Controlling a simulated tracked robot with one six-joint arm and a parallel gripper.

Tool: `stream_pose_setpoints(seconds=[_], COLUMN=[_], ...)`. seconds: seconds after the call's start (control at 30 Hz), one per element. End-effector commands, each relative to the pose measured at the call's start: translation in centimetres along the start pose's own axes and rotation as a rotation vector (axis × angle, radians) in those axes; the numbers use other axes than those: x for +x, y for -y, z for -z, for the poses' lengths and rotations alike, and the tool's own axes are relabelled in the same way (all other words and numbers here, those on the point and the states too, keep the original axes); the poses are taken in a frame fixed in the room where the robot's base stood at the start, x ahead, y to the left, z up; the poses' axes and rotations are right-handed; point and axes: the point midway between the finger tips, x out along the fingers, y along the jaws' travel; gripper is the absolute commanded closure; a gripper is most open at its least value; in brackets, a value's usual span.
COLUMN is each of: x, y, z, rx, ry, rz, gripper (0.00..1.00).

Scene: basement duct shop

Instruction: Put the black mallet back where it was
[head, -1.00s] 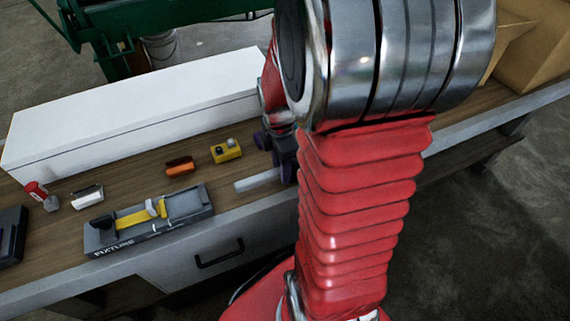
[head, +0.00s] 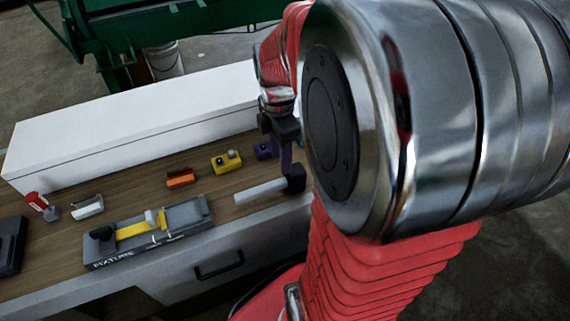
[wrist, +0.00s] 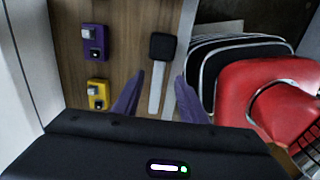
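The mallet, with a black head (head: 294,178) and a pale grey handle (head: 261,190), lies on the wooden bench near its front edge, right of the fixture. My gripper (wrist: 160,80) is open and empty, with clear gaps between the fingers and the handle. In the head view my gripper (head: 286,156) hangs above and behind the mallet's head, and one finger is partly hidden by my arm.
A grey fixture (head: 102,262) holds a yellow piece. Orange (head: 180,178), yellow (head: 226,162) and purple (head: 265,149) blocks stand behind the mallet. A long white box (head: 130,125) lines the bench's back. A drawer handle (head: 219,266) juts from the front.

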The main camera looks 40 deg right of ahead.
Motion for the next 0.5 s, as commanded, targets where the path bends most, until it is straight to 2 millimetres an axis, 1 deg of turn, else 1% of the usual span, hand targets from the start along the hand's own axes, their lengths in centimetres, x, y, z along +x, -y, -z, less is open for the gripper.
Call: stream_pose_setpoints(seconds=[0.03,0.1,0.2,0.5], x=[-0.8,-1.6,-2.2,-2.4], y=[-0.1,-0.1,0.0,0.0], z=[0.0,0.0,0.0,0.0], rx=[0.000,0.000,0.000,0.000], ry=[0.001,0.000,0.000,0.000], rz=[-0.004,-0.003,-0.001,0.000], gripper=[0.61,0.61,0.61,0.61])
